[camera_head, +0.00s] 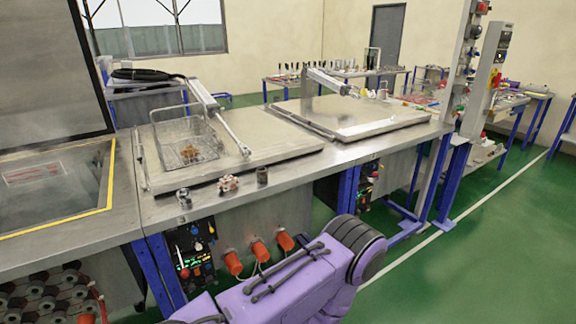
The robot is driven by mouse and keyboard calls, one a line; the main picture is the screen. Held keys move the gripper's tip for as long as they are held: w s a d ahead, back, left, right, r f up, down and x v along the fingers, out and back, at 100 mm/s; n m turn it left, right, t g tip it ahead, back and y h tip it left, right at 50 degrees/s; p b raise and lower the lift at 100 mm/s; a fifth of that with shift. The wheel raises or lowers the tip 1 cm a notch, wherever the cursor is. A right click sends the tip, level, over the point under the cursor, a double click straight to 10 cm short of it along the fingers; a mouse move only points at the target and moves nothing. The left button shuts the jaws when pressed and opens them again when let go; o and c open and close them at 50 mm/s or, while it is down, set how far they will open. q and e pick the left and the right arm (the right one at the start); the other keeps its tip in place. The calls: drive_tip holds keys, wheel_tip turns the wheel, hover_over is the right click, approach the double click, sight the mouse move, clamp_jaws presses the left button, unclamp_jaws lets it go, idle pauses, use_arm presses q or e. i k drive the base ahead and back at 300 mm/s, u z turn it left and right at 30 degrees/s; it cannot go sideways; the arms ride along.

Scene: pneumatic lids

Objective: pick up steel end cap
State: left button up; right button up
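Three small parts stand in a row along the front edge of the steel bench (300,178). The left one is a grey metallic piece (184,198), which looks most like the steel end cap. The middle one is a reddish and pale knobbed part (228,183). The right one is a dark brownish-grey short cylinder (262,175). They are too small to tell the end cap for certain. A purple arm of mine crosses the bottom of the view below the bench edge, apart from the parts. Neither gripper shows.
A wire basket (160,140) with brownish parts sits on the left lid plate (255,145), beside a pneumatic arm. Another lid plate (350,112) lies to the right. A glass-topped recess (50,185) is at far left. Orange plugs (259,249) project below the bench front.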

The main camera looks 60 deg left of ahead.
sight(262, 172)
drive_tip(key=u, duration=0.3)
drive_tip(key=i, duration=1.1)
drive_tip(key=u, duration=1.55)
drive_tip(key=i, duration=0.85)
drive_tip(key=u, duration=0.9)
